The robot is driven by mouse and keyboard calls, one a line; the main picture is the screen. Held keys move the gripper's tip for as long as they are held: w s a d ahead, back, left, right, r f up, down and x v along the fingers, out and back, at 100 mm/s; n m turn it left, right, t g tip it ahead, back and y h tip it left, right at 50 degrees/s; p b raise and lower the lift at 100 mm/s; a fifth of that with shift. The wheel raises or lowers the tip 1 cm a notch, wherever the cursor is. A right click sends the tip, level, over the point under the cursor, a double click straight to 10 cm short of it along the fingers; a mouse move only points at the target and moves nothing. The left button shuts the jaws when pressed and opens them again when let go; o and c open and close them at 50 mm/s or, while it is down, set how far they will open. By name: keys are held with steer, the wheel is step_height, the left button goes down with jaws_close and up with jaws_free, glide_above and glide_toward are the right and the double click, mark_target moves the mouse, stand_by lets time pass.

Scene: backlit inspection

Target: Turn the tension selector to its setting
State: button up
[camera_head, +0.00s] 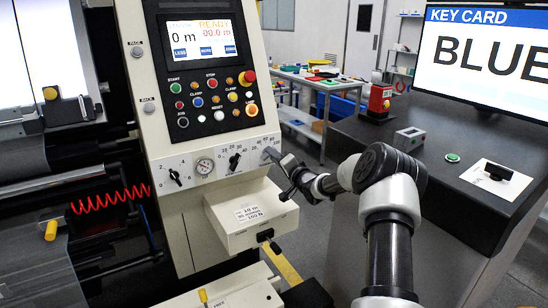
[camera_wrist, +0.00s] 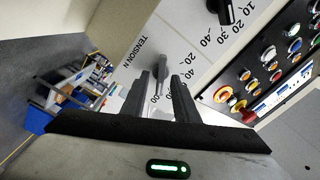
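The tension selector (camera_wrist: 161,76) is a grey knob on the white dial panel, beside the printed words TENSION N in the wrist view. In the head view it is the rightmost knob (camera_head: 269,154) of the dial row, partly hidden by my gripper (camera_head: 288,180). In the wrist view my gripper (camera_wrist: 164,78) is open, with one dark finger on each side of the knob and visible gaps. I cannot tell which mark the knob points at. A label card (camera_head: 249,212) on the box below has three lines; the last looks like 100 N.
A middle black knob (camera_head: 235,161), a round gauge (camera_head: 205,166) and a left knob (camera_head: 175,177) share the panel. Buttons and a red mushroom button (camera_head: 249,76) sit above. The protruding box (camera_head: 240,232) is close below my gripper. A dark counter (camera_head: 440,130) stands right.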

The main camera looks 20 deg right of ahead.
steer(key=s+d+p, duration=0.1)
steer(key=s+d, duration=0.2)
steer(key=s, duration=1.4)
steer(key=shift+d, duration=0.2)
